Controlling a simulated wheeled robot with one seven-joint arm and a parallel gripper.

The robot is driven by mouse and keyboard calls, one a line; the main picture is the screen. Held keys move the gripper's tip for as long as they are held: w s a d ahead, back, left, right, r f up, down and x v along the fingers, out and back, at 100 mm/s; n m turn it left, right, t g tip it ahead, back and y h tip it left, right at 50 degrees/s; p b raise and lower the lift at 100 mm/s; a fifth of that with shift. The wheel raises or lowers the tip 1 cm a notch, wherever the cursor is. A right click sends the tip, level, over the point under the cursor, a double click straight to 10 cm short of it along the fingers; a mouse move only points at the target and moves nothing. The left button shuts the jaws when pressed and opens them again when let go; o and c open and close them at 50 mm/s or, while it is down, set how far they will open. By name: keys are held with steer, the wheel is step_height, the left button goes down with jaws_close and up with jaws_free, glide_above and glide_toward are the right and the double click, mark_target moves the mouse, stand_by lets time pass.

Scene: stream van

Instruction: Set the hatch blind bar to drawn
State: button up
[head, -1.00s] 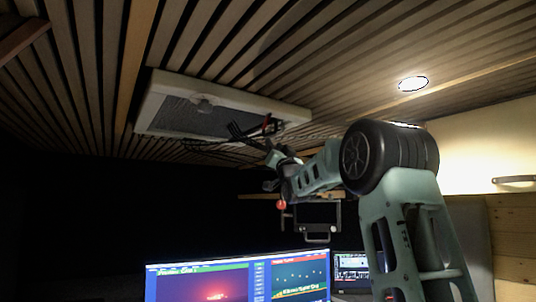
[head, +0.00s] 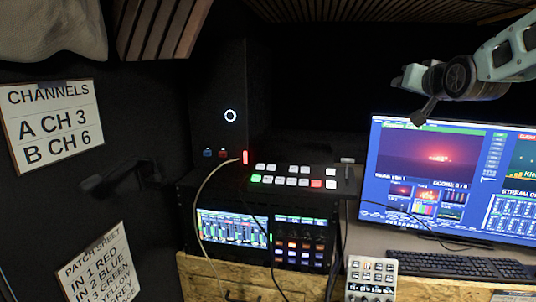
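The hatch and its blind bar are not in the head view now. The end of my arm reaches in from the upper right, in front of the dark back wall above the monitor. My gripper (head: 424,108) is a small dark shape at its left end, pointing down. It looks clear of everything around it. Its fingers are too small and dark to tell open from shut.
A monitor (head: 440,228) stands at right with a keyboard (head: 458,266) before it. A button panel (head: 297,178) sits on a rack unit (head: 258,206) in the middle. Signs (head: 57,121) hang at left. A slatted panel (head: 163,28) is above.

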steer(key=s+a+f+n+g+y+b, duration=0.1)
steer(key=s+a+f+n+g+y, duration=0.2)
steer(key=s+a+f, duration=0.55)
steer(key=s+a+f+n+g+y+b, duration=0.15)
steer(key=s+a+f+g, duration=0.4)
steer(key=a+f, duration=0.55)
steer(key=s+a+f+n+g+h, duration=0.1)
steer(key=s+f+n+g, duration=0.2)
steer(key=s+f, duration=0.4)
steer(key=s+a+f+n+g+h, duration=0.1)
steer(key=s+f+g, duration=0.4)
steer(key=s, duration=1.6)
steer(key=shift+s+a+f+n+h+b, duration=0.25)
steer(key=shift+f+n+h, duration=0.5)
steer(key=shift+n, duration=0.5)
steer(key=shift+w+f, duration=0.1)
